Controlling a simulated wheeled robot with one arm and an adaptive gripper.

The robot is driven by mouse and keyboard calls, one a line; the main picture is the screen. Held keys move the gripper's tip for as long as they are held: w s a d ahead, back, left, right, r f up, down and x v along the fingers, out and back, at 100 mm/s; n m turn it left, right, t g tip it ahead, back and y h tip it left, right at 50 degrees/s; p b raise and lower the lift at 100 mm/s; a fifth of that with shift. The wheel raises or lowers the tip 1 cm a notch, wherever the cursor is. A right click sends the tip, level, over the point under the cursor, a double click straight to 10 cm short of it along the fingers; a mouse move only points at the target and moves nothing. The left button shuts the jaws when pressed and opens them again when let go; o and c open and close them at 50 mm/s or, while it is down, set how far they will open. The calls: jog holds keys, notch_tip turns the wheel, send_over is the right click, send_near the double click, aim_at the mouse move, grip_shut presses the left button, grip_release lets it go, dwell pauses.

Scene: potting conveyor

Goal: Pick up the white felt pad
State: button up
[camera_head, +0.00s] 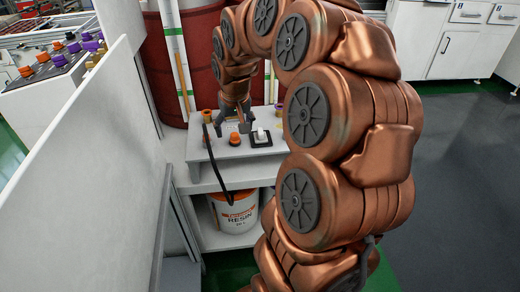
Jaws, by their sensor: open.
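A small white item (261,133) sits on a dark square with a pale edge (254,143), on the top of a small white stand. It is too small to tell whether this is the white felt pad, and no other clear pad shows. My gripper (232,128) is open and points down just above the stand top, left of the white item. An orange knob-like piece (235,139) is right below the fingers. Nothing shows between the fingers.
The white stand (205,155) has a dark strap (215,165) hanging over its front and a resin bucket (236,213) on its lower shelf. Red drums (165,65) stand behind. A white panel (90,170) rises on the left. Dark floor (460,180) on the right is clear.

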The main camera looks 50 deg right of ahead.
aim_at(260, 130)
jog(key=d+f+b, duration=0.1)
jog(key=d+f, duration=0.1)
jog(key=d, duration=0.2)
jog(key=w+d+f+m+b, duration=0.1)
jog(key=d, duration=0.4)
jog(key=w+d+f+m+t+h+b, duration=0.1)
jog(key=d+f, duration=0.1)
jog(key=d, duration=0.2)
jog(key=shift+d+f, duration=0.15)
jog(key=shift+f, duration=0.2)
jog(key=shift+w+d+f, duration=0.15)
jog(key=shift+d+f, duration=0.05)
jog(key=shift+f, duration=0.1)
jog(key=shift+x, duration=3.5)
jog(key=shift+w, duration=0.15)
jog(key=shift+c, duration=0.2)
jog(key=shift+r, duration=0.1)
jog(key=c, duration=1.1)
